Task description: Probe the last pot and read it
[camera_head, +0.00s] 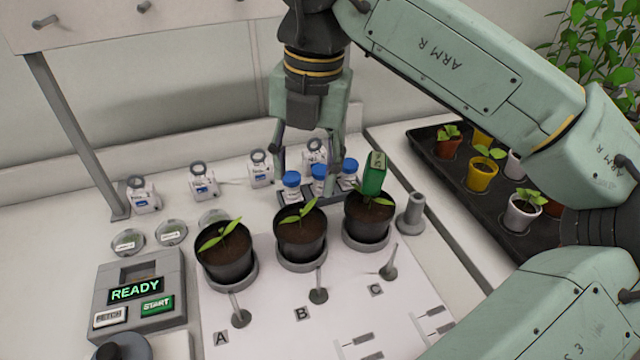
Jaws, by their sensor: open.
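Three dark pots with seedlings stand in a row on saucers: pot A (228,268), pot B (302,242) and pot C (367,230). A green-handled tool (375,174), which looks like the probe, stands upright at pot C; its lower end is hidden by the plant and soil. My gripper (308,172) is open and points down, seen behind pot B and left of the green handle. Nothing shows between its fingers. The reader box (138,292) at left shows READY, with a green START button and a white FETCH button.
A rack of blue-capped vials (319,178) appears just under my gripper. A grey socket stand (410,214) is right of pot C. Small pegs stand before the pots. Round dishes (171,232) and white ringed blocks (203,182) are behind. A black tray (455,190) of potted plants lies right.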

